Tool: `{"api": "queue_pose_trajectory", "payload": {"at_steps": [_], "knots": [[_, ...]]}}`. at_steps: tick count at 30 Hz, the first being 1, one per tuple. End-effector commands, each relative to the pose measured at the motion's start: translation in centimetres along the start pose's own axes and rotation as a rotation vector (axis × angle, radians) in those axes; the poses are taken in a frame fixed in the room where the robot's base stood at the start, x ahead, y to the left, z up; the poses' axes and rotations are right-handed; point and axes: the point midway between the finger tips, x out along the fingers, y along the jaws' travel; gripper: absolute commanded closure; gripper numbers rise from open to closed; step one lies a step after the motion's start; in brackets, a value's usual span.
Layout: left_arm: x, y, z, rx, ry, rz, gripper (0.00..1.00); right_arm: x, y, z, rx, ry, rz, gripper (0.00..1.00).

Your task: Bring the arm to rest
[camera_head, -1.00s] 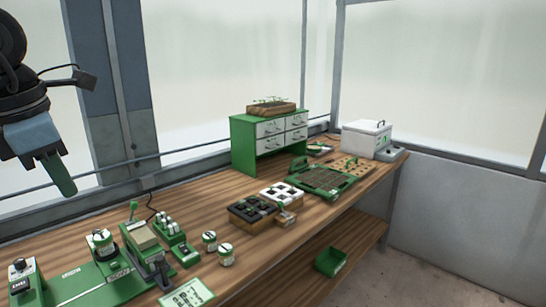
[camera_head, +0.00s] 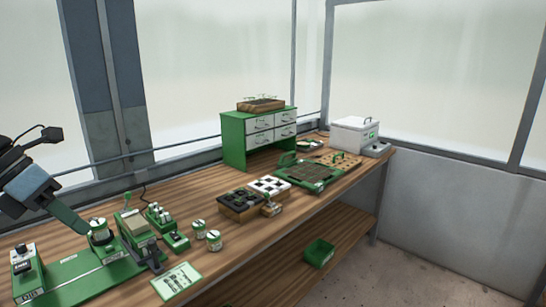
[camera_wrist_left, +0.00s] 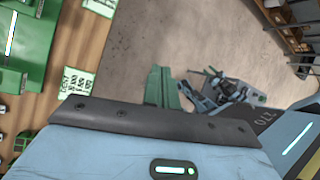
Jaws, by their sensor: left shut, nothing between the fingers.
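My left gripper (camera_head: 82,233) hangs at the left side of the head view, its green fingers pointing down and to the right. It is shut and empty. In that picture its tips overlap the area by a white-and-green canister (camera_head: 100,236) on the green station; whether they touch cannot be told. The green fingers also show in the left wrist view (camera_wrist_left: 162,90), above grey floor beside the bench. My right gripper is not in view.
The wooden bench (camera_head: 226,256) carries a green seeding station (camera_head: 85,282), two small jars (camera_head: 214,241), seedling trays (camera_head: 240,203), a green drawer cabinet (camera_head: 234,142) and a white box (camera_head: 350,135). A green bin (camera_head: 319,252) sits on the lower shelf. Floor at right is clear.

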Motion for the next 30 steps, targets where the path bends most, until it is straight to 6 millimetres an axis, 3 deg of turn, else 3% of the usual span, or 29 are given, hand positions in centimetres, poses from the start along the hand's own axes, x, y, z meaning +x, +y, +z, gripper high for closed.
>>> {"api": "queue_pose_trajectory", "payload": {"at_steps": [11, 17, 24, 30], "knots": [[9.6, 5.6, -5.3, -0.587, -0.381, -0.447, 1.00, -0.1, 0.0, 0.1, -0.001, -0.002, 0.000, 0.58], [15.0, 8.2, -9.7, -0.975, -0.560, -0.610, 1.00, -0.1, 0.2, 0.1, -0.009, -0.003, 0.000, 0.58], [22.5, 9.9, -16.8, -1.492, -0.730, -0.726, 1.00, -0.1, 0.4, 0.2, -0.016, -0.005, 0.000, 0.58], [29.5, 8.6, -24.0, -1.959, -0.813, -0.758, 1.00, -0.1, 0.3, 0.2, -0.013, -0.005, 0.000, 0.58]]}}
